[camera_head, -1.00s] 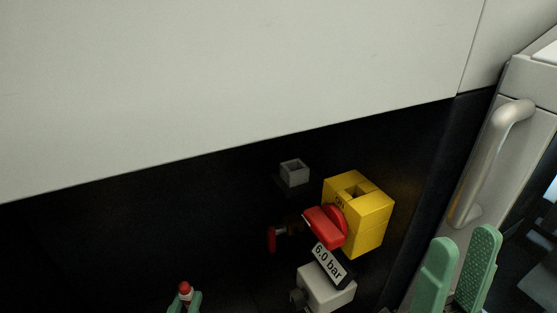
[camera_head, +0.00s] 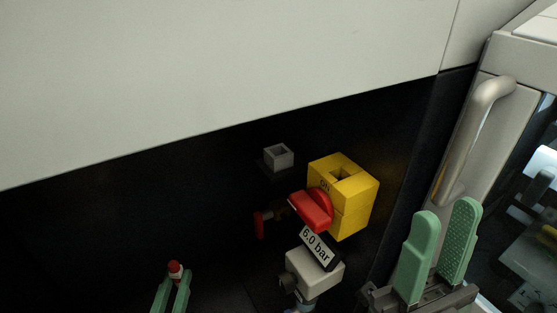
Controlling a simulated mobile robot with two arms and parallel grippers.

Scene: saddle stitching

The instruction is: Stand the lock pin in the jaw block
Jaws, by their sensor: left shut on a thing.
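The lock pin (camera_head: 175,267) has a red top and a pale band beneath it. It stands about upright between the green fingers of my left gripper (camera_head: 175,277), at the bottom left of the head view. The gripper is shut on it, and the fingers hide its lower part. The yellow jaw block (camera_head: 354,207) is right of centre, with a square opening in its top. My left gripper is well to the left of the block and apart from it. My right gripper (camera_head: 447,212) is open and empty, to the right of the block.
A red handle (camera_head: 311,210) sits on the block's front, with a "6.0 bar" display (camera_head: 318,247) and a pale box (camera_head: 314,271) below. A small grey square socket (camera_head: 278,156) is behind left. A metal door handle (camera_head: 474,135) is at right. A pale panel (camera_head: 220,70) overhangs.

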